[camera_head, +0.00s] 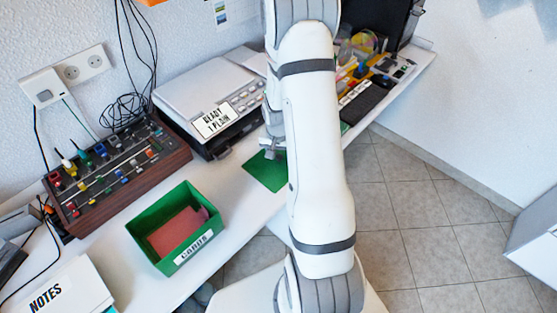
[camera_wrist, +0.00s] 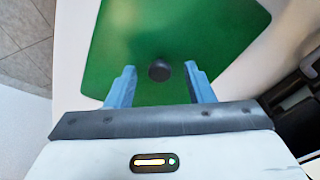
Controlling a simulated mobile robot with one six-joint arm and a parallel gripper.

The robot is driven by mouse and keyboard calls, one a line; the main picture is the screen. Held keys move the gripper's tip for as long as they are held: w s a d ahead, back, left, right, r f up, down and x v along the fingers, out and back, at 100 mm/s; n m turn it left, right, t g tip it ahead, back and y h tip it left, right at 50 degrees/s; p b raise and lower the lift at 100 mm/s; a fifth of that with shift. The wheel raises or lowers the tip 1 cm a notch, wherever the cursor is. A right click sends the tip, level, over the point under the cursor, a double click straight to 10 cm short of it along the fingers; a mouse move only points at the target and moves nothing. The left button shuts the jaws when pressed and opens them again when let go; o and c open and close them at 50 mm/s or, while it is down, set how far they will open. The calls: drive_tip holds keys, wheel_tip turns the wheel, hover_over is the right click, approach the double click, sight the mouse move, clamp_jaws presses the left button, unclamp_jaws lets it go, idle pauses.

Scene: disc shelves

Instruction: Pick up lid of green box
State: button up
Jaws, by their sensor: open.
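The green lid (camera_head: 262,172) lies flat on the white desk, to the right of the open green box, partly hidden behind my arm in the head view. In the wrist view the lid (camera_wrist: 165,30) has a dark round knob (camera_wrist: 159,71). My gripper (camera_wrist: 162,80) is open, with its two blue fingers on either side of the knob; I cannot tell whether they touch the lid. In the head view my gripper (camera_head: 272,148) is above the lid. The green box (camera_head: 158,231), labelled "CARDS", stands open with reddish cards (camera_head: 178,234) inside.
A grey device (camera_head: 205,90) with a "READY 1 PLAIN" label stands behind the lid. A wooden-sided mixer panel (camera_head: 115,170) with coloured knobs is at left. A "NOTES" stack (camera_head: 60,290) is at front left. Coloured items and a dark tray (camera_head: 365,100) are at right.

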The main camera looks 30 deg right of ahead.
drive_tip(key=shift+f, duration=0.1)
clamp_jaws()
idle(0.5)
